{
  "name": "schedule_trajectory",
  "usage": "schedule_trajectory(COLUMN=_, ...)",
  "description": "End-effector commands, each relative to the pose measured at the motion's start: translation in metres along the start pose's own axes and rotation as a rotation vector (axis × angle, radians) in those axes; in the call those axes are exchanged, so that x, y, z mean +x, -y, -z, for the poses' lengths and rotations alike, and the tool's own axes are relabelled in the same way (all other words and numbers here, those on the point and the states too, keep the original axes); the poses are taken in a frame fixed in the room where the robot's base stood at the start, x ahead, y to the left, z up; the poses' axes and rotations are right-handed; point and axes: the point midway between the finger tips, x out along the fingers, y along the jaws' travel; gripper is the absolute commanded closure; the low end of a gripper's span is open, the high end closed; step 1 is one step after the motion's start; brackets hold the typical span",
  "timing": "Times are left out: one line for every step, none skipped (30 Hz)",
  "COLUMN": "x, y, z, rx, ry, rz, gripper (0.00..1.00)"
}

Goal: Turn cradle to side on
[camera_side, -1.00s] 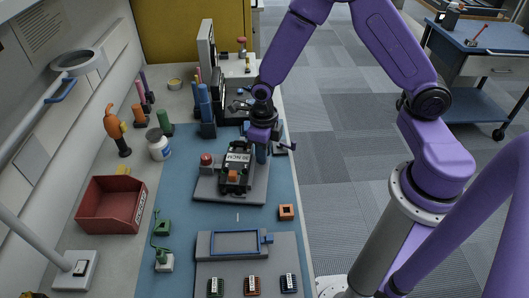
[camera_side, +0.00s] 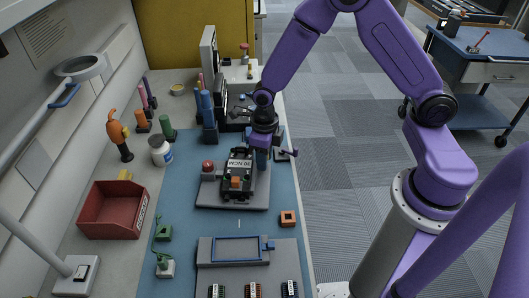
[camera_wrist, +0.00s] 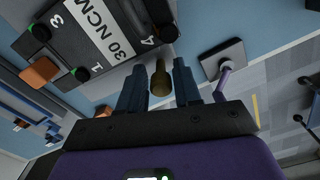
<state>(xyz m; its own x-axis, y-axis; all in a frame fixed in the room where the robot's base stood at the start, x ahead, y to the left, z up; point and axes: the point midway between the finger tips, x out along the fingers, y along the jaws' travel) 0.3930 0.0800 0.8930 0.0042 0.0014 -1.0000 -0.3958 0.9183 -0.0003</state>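The cradle (camera_side: 238,181) is a black block with a white label reading "30 NCM" and an orange piece on its front end. It stands on a grey base plate (camera_side: 209,194) with its long side running front to back, slightly skewed. In the wrist view the cradle (camera_wrist: 88,58) fills the upper left, with numbered green-tipped corners. My gripper (camera_side: 262,152) is low at the cradle's right rear side. In the wrist view my gripper (camera_wrist: 160,88) has its fingers apart on either side of a brass-coloured peg (camera_wrist: 161,80). Contact with the peg cannot be told.
A red button (camera_side: 208,166) sits on the plate's left rear. Blue cylinders (camera_side: 208,110) stand behind. An orange square block (camera_side: 288,218) lies right of the plate. A blue-framed grey fixture (camera_side: 237,248) is in front, a red bin (camera_side: 112,211) to the left. Blue mat between is clear.

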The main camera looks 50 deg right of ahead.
Motion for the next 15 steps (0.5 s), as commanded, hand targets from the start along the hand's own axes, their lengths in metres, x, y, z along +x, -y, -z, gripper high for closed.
schedule_trajectory(x=-0.001, y=0.000, z=0.000, rx=0.000, ry=0.000, rz=0.000, gripper=0.67)
schedule_trajectory(x=-0.002, y=0.000, z=0.000, rx=0.000, ry=0.000, rz=0.000, gripper=0.67)
schedule_trajectory(x=-0.004, y=0.000, z=0.000, rx=0.000, ry=0.000, rz=0.000, gripper=0.67)
schedule_trajectory(x=-0.007, y=0.000, z=0.000, rx=0.000, ry=0.000, rz=0.000, gripper=0.67)
schedule_trajectory(x=-0.010, y=0.000, z=0.000, rx=0.000, ry=0.000, rz=0.000, gripper=0.67)
schedule_trajectory(x=-0.015, y=0.000, z=0.000, rx=0.000, ry=0.001, rz=0.000, gripper=0.67)
schedule_trajectory(x=-0.018, y=0.000, z=0.000, rx=0.000, ry=0.002, rz=0.000, gripper=0.67)
schedule_trajectory(x=-0.023, y=0.000, z=0.000, rx=0.000, ry=0.002, rz=0.000, gripper=0.67)
schedule_trajectory(x=-0.030, y=0.000, z=0.000, rx=0.000, ry=0.003, rz=0.000, gripper=0.67)
schedule_trajectory(x=-0.036, y=0.000, z=0.000, rx=0.000, ry=0.004, rz=0.000, gripper=0.67)
schedule_trajectory(x=-0.042, y=0.000, z=-0.001, rx=0.000, ry=0.004, rz=0.000, gripper=0.67)
schedule_trajectory(x=-0.050, y=0.000, z=-0.001, rx=0.000, ry=0.004, rz=0.000, gripper=0.67)
schedule_trajectory(x=-0.056, y=0.000, z=-0.001, rx=0.000, ry=0.005, rz=0.000, gripper=0.67)
schedule_trajectory(x=-0.062, y=0.000, z=0.000, rx=0.000, ry=0.005, rz=0.000, gripper=0.67)
schedule_trajectory(x=-0.071, y=0.000, z=-0.001, rx=0.000, ry=0.006, rz=0.000, gripper=0.67)
